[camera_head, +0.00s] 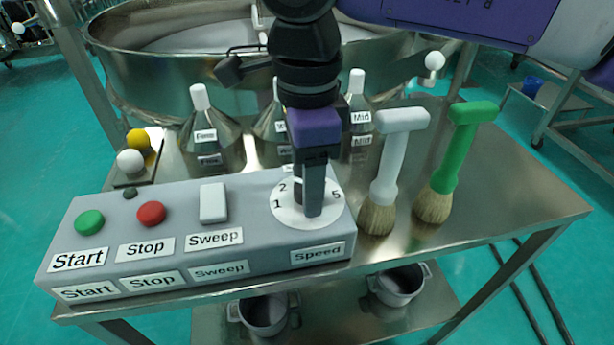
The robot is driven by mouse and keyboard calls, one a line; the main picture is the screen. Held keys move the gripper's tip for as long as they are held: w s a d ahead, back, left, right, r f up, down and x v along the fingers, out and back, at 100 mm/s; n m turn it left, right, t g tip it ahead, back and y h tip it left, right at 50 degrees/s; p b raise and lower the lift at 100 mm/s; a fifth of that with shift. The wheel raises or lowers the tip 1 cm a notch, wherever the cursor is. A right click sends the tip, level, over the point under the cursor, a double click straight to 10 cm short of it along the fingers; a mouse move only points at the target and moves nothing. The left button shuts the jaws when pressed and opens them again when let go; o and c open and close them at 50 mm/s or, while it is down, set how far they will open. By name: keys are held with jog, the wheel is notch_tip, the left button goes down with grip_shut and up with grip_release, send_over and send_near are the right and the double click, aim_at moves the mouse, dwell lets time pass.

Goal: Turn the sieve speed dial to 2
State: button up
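The speed dial (285,214) is a round white disc on the right end of the grey control box, above a "Speed" label. The numbers 1, 2 and 5 show on its left and right edges. My gripper (307,200) points down over the middle of the dial, with its dark fingers at or just above the face. One finger stands largely in front of the other, so I cannot tell whether they are closed on a knob. The knob, its pointer and the other numbers are hidden behind the fingers.
The control box (180,256) also carries a green Start button (89,222), a red Stop button (151,213) and a white Sweep switch (213,203). A white brush (390,165) and a green brush (455,155) stand close right. Metal funnels and the sieve (150,85) are behind.

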notch_tip(320, 180, up, 8)
jog(key=shift+f, duration=0.1)
dwell(0.5)
